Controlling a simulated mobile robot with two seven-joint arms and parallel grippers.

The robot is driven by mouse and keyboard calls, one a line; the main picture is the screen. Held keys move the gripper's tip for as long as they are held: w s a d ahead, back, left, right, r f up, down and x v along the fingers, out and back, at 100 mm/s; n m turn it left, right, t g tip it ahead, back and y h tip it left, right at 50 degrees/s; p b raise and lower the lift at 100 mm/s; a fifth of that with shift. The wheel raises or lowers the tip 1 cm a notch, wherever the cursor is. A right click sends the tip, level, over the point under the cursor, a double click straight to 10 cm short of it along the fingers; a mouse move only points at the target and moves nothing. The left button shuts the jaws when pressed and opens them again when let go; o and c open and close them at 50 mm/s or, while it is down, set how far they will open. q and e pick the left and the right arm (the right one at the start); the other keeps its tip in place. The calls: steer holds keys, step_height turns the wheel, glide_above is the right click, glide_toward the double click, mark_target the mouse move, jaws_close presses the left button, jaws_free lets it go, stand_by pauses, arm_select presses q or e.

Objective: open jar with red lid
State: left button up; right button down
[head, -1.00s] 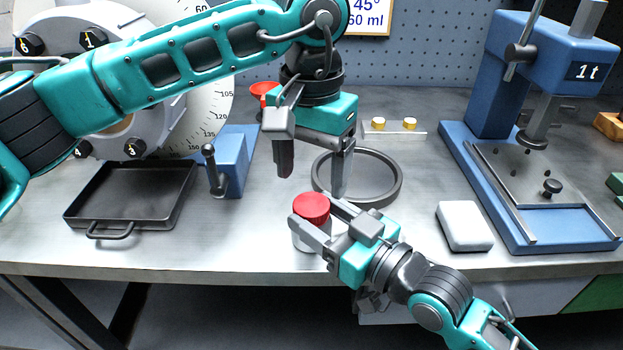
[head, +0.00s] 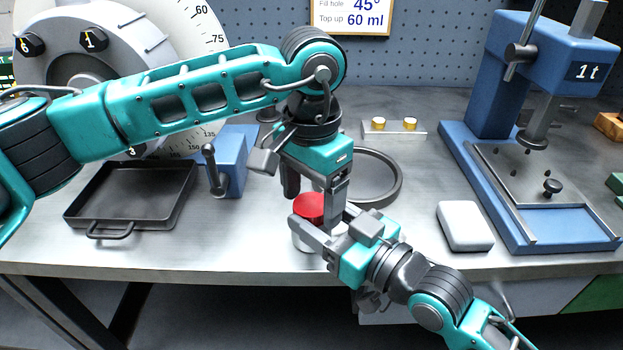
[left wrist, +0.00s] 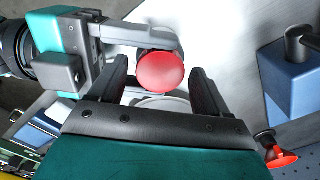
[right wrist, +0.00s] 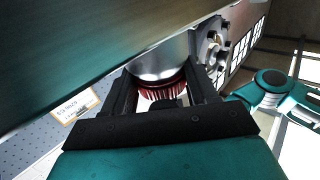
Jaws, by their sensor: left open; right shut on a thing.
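The jar (head: 304,241) stands upright near the front edge of the bench, with its red lid (head: 309,206) on top. My right gripper (head: 318,234) is shut on the jar from the front right; the right wrist view shows the jar (right wrist: 158,58) between its fingers, next to the ribbed red lid (right wrist: 163,91). My left gripper (head: 312,198) is open and points down, its fingers around or just above the lid. In the left wrist view the lid (left wrist: 160,71) lies between and beyond the open fingers, with no clear contact.
A dark ring (head: 391,190) lies just behind the jar. A blue block with a lever (head: 229,168) and a black tray (head: 80,212) are to the left. A white block (head: 464,226) and a blue press (head: 484,120) are to the right.

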arm_select(q)
steer(key=shift+c, duration=0.2)
steer(key=c, duration=1)
steer(key=shift+n, duration=1.7)
steer(key=shift+c, duration=0.3)
steer(key=o, duration=1.2)
